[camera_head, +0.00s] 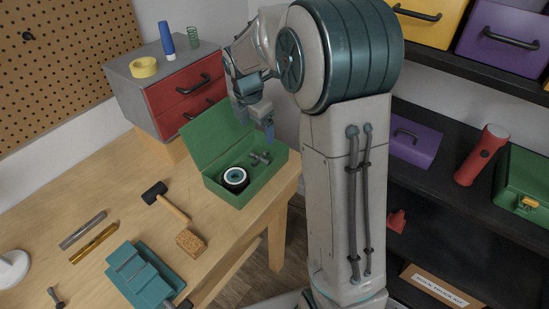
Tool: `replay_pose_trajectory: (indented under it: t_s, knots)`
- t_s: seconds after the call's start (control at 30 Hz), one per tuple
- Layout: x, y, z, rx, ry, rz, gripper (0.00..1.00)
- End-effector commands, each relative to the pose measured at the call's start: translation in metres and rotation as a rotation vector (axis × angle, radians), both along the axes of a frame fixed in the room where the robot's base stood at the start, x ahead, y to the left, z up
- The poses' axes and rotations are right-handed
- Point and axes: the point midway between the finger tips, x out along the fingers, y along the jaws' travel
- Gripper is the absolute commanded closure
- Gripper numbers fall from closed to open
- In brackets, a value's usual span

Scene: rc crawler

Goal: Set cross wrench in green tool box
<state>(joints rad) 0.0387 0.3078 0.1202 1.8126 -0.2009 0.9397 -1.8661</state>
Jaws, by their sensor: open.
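The green tool box (243,196) stands open at the far right corner of the wooden table, with its lid tilted back. A small grey metal piece (260,158), which looks like the cross wrench, lies inside at the box's right side. A black wheel with a pale hub (235,178) sits in the box to its left. My gripper (255,123) is above the back of the box with its fingers apart and nothing between them. It is clear of the grey piece.
A grey and red drawer unit (168,90) stands behind the box. A hammer (170,203), a cork block (190,242), two metal bars (93,243) and a teal vise (143,275) lie on the table. Shelves stand at right.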

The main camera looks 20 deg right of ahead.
Motion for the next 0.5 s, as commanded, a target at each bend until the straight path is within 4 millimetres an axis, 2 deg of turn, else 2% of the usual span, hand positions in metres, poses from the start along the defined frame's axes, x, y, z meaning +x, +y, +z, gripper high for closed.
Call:
replay_pose_trajectory:
  t_s: [0.03,0.2,0.4,0.5]
  knots:
    - [-0.012,-0.001,0.012,0.01,-0.024,-0.08,0.14]
    - [-0.065,-0.003,0.043,0.074,-0.109,-0.482,0.14]
    - [-0.132,-0.005,0.065,0.186,-0.195,-0.981,0.14]
    - [-0.166,-0.006,0.07,0.252,-0.227,-1.231,0.14]
